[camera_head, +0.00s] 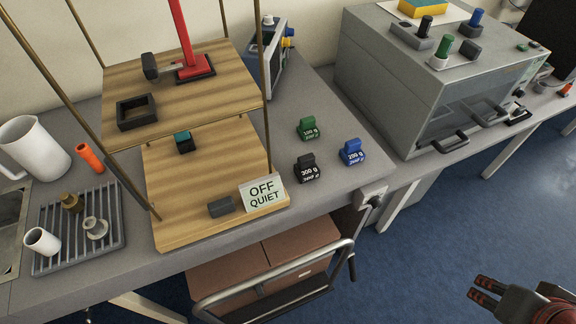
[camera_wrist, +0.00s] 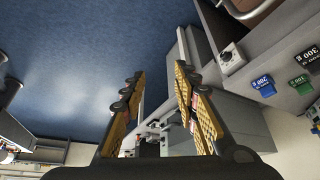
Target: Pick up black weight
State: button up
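The black weight (camera_head: 307,169), marked 300 g, stands on the grey table right of the wooden shelf. The green 100 g weight (camera_head: 307,129) stands behind it and the blue 200 g weight (camera_head: 352,152) to its right, all apart. In the wrist view, the black weight (camera_wrist: 309,53) is upside down at the right edge, beside the blue one (camera_wrist: 263,86) and the green one (camera_wrist: 301,84). My gripper (camera_head: 478,289) is at the lower right over the blue floor, well away from the weights. In the wrist view its fingers (camera_wrist: 158,82) are apart with nothing held between them.
A wooden shelf (camera_head: 195,110) with brass posts stands left of the weights. An OFF QUIET sign (camera_head: 263,192) sits on its front edge. A large grey enclosure (camera_head: 400,90) stands to the right. A metal handle (camera_head: 275,285) juts out below the table edge. Tabletop around the weights is clear.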

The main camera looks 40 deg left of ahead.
aim_at(305, 169)
jog(key=j+u, duration=0.15)
jog(key=u, duration=1.35)
jog(key=i+l, duration=0.05)
